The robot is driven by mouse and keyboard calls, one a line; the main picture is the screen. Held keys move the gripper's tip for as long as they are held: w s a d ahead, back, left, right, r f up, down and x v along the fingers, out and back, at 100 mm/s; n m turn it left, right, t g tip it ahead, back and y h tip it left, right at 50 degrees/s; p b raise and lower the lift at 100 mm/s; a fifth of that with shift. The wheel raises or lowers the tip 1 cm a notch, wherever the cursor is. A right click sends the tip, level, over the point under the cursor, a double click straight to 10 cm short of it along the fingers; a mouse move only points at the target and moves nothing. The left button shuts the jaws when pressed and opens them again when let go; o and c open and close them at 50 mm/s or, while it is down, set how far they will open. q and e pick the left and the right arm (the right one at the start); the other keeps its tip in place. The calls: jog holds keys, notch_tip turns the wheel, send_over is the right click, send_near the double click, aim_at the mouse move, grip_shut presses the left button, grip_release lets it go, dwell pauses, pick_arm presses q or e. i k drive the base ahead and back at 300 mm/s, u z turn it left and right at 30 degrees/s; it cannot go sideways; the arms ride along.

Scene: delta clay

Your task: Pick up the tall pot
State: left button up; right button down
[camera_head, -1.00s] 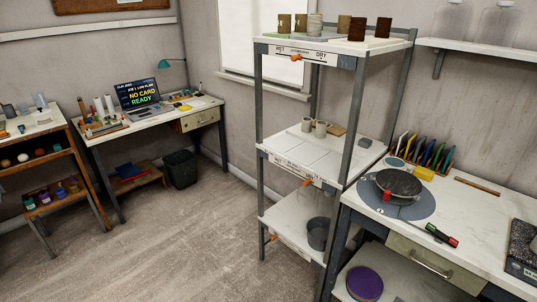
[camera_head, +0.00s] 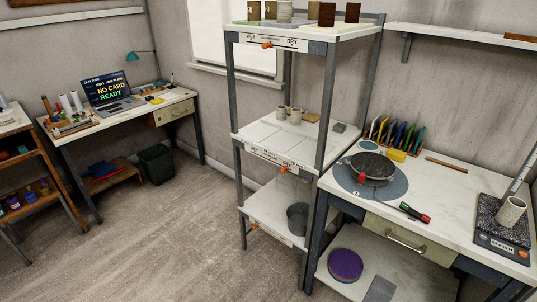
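Several pots stand on the top shelf of the rack, cut by the top edge of the view: tan ones (camera_head: 254,10), a pale grey one (camera_head: 285,12) and dark brown ones (camera_head: 327,14). Two small pale pots (camera_head: 295,116) stand on the middle shelf. A pale grey cylinder pot (camera_head: 511,211) stands on the dark scale (camera_head: 503,236) at the right. I cannot tell for sure which of these is the tall pot. Neither of my grippers is in view.
The rack (camera_head: 262,207) stands beside the white worktable (camera_head: 450,196). A turntable (camera_head: 393,186) with a dark round pan and a rack of coloured tools (camera_head: 396,136) are on the table. A grey bucket (camera_head: 298,219) sits on the bottom shelf. Floor at left centre is clear.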

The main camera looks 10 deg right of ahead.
aim_at(511, 210)
jog(key=z, duration=1.15)
jog(key=k, duration=0.6)
jog(key=u, duration=1.25)
jog(key=i, duration=1.35)
jog(key=z, duration=0.5)
jog(key=i, duration=0.6)
jog(key=z, duration=0.75)
